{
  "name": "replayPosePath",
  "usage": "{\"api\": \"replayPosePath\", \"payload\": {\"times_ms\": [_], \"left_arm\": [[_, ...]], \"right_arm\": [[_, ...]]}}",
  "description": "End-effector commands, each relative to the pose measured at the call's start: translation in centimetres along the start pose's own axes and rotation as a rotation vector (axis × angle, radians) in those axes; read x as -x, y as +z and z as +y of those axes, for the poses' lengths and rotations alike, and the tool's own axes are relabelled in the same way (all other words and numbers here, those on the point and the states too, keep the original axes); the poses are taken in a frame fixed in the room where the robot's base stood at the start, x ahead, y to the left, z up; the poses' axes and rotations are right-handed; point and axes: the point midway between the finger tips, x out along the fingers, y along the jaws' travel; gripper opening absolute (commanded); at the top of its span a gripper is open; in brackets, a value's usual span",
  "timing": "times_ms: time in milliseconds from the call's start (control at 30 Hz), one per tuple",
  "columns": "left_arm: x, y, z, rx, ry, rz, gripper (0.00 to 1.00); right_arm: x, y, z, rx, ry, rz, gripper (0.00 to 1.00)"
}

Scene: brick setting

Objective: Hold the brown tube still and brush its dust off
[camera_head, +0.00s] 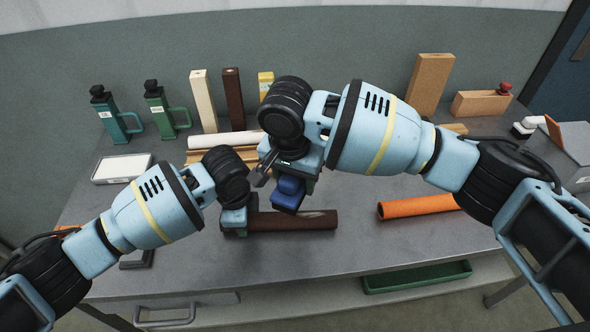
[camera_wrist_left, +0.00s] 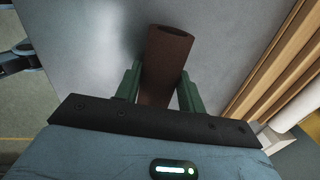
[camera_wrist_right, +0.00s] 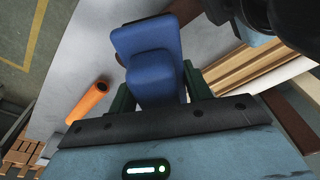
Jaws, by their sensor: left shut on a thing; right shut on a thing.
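The brown tube (camera_head: 300,220) lies on the grey table, with faint paler marks toward its right part. My left gripper (camera_head: 238,226) is shut on the tube's left end; the left wrist view shows the tube (camera_wrist_left: 167,55) between the green fingers. My right gripper (camera_head: 284,178) is shut on a blue brush (camera_head: 288,193), which also shows in the right wrist view (camera_wrist_right: 148,55). The brush is over the tube's middle, slightly above or behind it; I cannot tell whether they touch. The brush's bristles are not clearly visible.
An orange tube (camera_head: 418,206) lies to the right. Wooden strips (camera_head: 205,157) and a white tube (camera_head: 226,139) lie behind. Teal and green bottles and upright blocks stand along the back. The table front is mostly clear.

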Motion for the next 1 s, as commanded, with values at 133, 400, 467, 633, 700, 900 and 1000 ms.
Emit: {"api": "replayPosePath", "payload": {"times_ms": [133, 400, 467, 633, 700, 900, 1000], "left_arm": [[0.1, 0.0, 0.0, 0.0, -0.001, 0.001, 0.08], [0.1, 0.0, 0.0, 0.0, -0.001, 0.001, 0.08], [0.1, 0.0, 0.0, 0.0, -0.001, 0.001, 0.08], [0.1, 0.0, 0.0, 0.0, -0.001, 0.001, 0.08], [0.1, 0.0, 0.0, 0.0, -0.001, 0.001, 0.08], [0.1, 0.0, 0.0, 0.0, -0.001, 0.001, 0.08], [0.1, 0.0, 0.0, 0.0, -0.001, 0.001, 0.08]], "right_arm": [[-0.9, 0.1, 0.0, -0.001, 0.0, 0.001, 0.28], [-1.2, 0.1, 0.0, -0.001, 0.0, 0.001, 0.28], [-1.2, 0.1, 0.0, 0.0, 0.0, 0.001, 0.28], [-1.1, 0.2, -0.1, 0.002, -0.002, 0.0, 0.28], [-0.8, 0.3, -0.1, 0.004, -0.004, -0.001, 0.28], [-0.3, 0.1, -0.1, 0.001, -0.002, -0.001, 0.28], [-0.2, 0.1, 0.0, 0.0, 0.0, 0.0, 0.28]]}}
